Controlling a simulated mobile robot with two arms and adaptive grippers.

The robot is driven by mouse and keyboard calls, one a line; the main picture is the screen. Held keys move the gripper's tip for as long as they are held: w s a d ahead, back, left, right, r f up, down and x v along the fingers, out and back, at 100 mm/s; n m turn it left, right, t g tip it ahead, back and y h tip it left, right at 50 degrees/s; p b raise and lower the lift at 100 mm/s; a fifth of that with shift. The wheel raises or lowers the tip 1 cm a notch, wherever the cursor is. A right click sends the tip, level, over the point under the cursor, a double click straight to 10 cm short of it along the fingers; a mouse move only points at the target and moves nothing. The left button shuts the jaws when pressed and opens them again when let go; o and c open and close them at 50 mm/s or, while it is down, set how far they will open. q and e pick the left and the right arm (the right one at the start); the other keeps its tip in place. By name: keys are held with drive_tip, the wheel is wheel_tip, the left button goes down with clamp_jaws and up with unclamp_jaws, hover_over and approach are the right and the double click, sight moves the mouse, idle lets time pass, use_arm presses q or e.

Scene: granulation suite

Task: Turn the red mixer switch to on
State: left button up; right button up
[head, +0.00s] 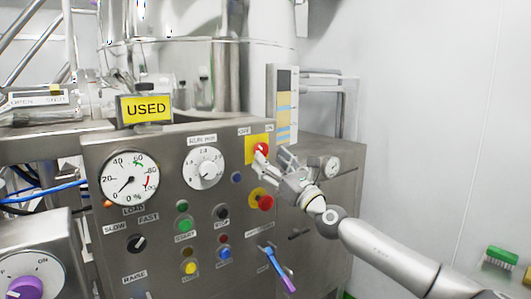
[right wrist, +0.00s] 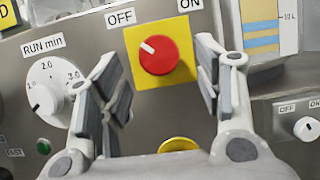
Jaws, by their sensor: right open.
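The red mixer switch (right wrist: 158,55) is a round knob on a yellow square plate (right wrist: 184,74), with OFF lettered above left and ON above right. Its white mark points up and left, toward OFF. In the head view the switch (head: 261,149) is at the panel's upper right, partly covered by my gripper. My right gripper (head: 274,157) is open in front of it. In the right wrist view the gripper's fingers (right wrist: 157,68) stand on either side of the switch, apart from it; their distance to the panel is hard to tell. My left gripper is not in view.
A red button (head: 266,202) on yellow sits just below the gripper. The RUN min dial (head: 203,168) is left of the switch, a striped level gauge (head: 284,105) above right. A purple-handled lever (head: 280,270) sticks out lower down. Open space lies right of the machine.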

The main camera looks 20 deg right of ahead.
sight(263, 152)
drive_tip(key=shift+x, duration=1.55)
drive_tip(key=shift+c, duration=0.2)
drive_tip(key=c, duration=1)
